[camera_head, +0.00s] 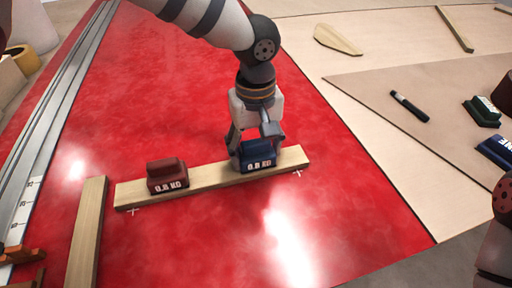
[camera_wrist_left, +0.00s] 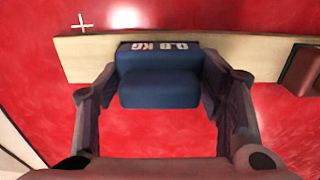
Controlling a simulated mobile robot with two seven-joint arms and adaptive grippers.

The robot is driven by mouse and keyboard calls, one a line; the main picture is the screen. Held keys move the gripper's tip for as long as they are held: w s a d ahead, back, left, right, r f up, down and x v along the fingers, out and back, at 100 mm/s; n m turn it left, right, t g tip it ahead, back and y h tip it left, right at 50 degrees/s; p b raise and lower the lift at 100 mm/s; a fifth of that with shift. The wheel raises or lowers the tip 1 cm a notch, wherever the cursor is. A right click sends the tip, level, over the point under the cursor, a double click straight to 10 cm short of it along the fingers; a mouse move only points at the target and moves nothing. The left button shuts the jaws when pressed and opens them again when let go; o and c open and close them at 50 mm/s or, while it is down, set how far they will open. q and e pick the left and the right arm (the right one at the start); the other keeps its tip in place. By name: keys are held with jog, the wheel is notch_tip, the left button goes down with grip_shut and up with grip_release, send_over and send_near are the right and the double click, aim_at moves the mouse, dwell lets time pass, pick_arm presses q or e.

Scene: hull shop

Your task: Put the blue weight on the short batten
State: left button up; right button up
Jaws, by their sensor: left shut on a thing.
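The blue weight (camera_head: 258,158), marked 0.8 KG, is on or just above the right part of the short batten (camera_head: 218,174); I cannot tell whether it touches. My left gripper (camera_head: 256,146) is shut on the weight from above. In the left wrist view, the gripper (camera_wrist_left: 162,105) has a finger on each side of the blue weight (camera_wrist_left: 160,78), which overlaps the batten (camera_wrist_left: 85,58). A dark red weight (camera_head: 167,175) stands on the left part of the batten. Its edge also shows in the left wrist view (camera_wrist_left: 303,70). My right gripper is not in view.
Another batten (camera_head: 88,232) lies at the left, near a metal rail (camera_head: 50,115). White crosses (camera_head: 297,173) mark the red sheet (camera_head: 150,80). A black marker (camera_head: 409,106), a green weight (camera_head: 482,111) and a blue block (camera_head: 497,150) lie at the right.

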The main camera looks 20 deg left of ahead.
aim_at(256, 141)
pick_arm(q)
jog(key=shift+f, duration=0.1)
jog(key=o, duration=1.9)
jog(key=shift+o, duration=0.2)
notch_tip(256, 141, up, 12)
jog(key=shift+r+p, duration=0.1)
jog(key=shift+p, duration=0.3)
